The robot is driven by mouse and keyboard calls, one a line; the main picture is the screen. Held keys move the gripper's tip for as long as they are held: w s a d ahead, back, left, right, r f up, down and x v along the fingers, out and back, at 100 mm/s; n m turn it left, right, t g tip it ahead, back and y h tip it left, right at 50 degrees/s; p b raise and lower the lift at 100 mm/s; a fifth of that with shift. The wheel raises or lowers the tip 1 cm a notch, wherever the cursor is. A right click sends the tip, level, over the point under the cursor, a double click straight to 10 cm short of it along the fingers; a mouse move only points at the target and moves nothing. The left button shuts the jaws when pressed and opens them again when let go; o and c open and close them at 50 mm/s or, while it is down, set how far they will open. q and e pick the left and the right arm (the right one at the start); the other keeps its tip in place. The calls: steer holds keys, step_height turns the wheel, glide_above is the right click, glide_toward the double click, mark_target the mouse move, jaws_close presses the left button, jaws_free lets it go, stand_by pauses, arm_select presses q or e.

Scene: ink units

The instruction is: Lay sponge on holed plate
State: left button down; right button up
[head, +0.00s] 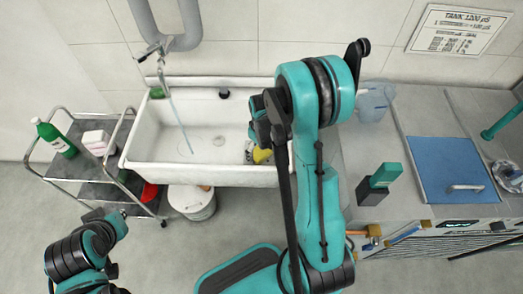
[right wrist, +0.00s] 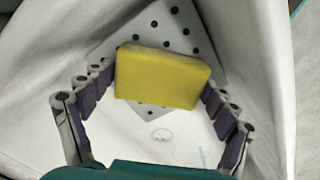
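The yellow sponge (right wrist: 160,77) is between the two fingers of my right gripper (right wrist: 160,78), which press against its left and right sides. The white holed plate (right wrist: 172,28) with dark round holes shows behind and beyond the sponge, inside the sink; the sponge hides its middle. I cannot tell whether sponge and plate touch. In the head view the sponge (head: 262,155) shows below my right wrist at the sink's right end, where my arm hides most of the plate. My left arm is at the lower left, its gripper (head: 96,214) apart from these; its fingers are unclear.
The white sink (head: 145,135) has high walls around the plate, and a tap runs at its left. A cart (head: 90,170) with a green bottle (head: 55,138) stands left. A bucket (head: 192,202) is below the sink. The right counter (head: 415,125) holds a green-and-black block (head: 380,183) and a clear jug (head: 374,102).

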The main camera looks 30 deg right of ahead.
steer(key=shift+o, duration=0.5)
steer(key=shift+r, duration=0.15)
steer(key=shift+r+p, duration=0.35)
steer(key=shift+r, duration=0.05)
step_height(320, 180, up, 11)
steer(key=p, duration=0.5)
steer(key=s+a+r+m+t, duration=0.1)
steer(key=s+a+r+t, duration=0.2)
steer(key=s+a+r, duration=0.2)
steer(key=s+a+r+m+t, duration=0.1)
steer(key=s+a+r+t, duration=0.3)
steer(key=r, duration=0.6)
steer(key=shift+s+a+m, duration=0.3)
steer(key=shift+s+a, duration=0.5)
steer(key=shift+s, duration=0.2)
steer(key=shift+f, duration=0.1)
